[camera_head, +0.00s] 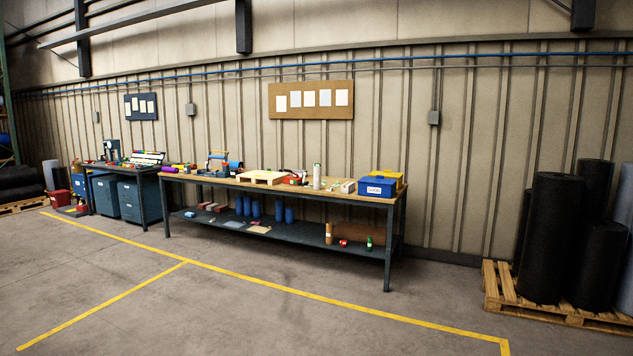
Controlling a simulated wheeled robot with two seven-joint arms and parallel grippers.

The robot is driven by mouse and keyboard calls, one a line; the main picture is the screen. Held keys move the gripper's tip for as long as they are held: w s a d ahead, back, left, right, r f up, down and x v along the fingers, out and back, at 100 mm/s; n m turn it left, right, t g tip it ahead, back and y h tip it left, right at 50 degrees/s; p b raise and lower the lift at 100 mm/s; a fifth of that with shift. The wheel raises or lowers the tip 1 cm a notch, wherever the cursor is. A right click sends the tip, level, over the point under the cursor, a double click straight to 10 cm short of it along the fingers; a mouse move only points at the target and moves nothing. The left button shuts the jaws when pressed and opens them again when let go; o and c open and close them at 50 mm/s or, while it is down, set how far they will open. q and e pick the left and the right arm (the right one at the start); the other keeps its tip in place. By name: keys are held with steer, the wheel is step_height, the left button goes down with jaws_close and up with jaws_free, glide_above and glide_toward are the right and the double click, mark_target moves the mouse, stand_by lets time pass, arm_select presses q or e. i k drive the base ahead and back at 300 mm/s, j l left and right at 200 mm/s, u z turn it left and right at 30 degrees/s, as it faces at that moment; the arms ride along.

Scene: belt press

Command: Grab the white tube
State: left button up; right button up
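A white tube (317,176) stands upright on the wooden top of the long workbench (282,193), right of the middle of the bench. It looks pale grey-white and cylindrical. A red item (293,179) lies to its left and small items lie to its right, before a blue bin (377,187). The workbench is some distance away across the floor. Neither of my grippers shows in the head view.
Open concrete floor (230,310) with yellow lines lies before the bench. A pallet (510,291) with black rolls (551,235) stands at the right. A second bench with blue cabinets (136,202) stands at the left. The bench's lower shelf (275,229) holds blue cylinders.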

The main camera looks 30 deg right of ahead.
mark_target(316, 170)
steer(key=i+l+z, duration=0.3)
steer(key=i+l, duration=0.15)
steer(key=i+l+z, duration=0.25)
steer(key=i, duration=0.4)
steer(key=i+l+z, duration=0.3)
steer(key=i, duration=0.3)
steer(key=i+z, duration=0.3)
steer(key=i, duration=3.9)
steer(key=j, duration=0.1)
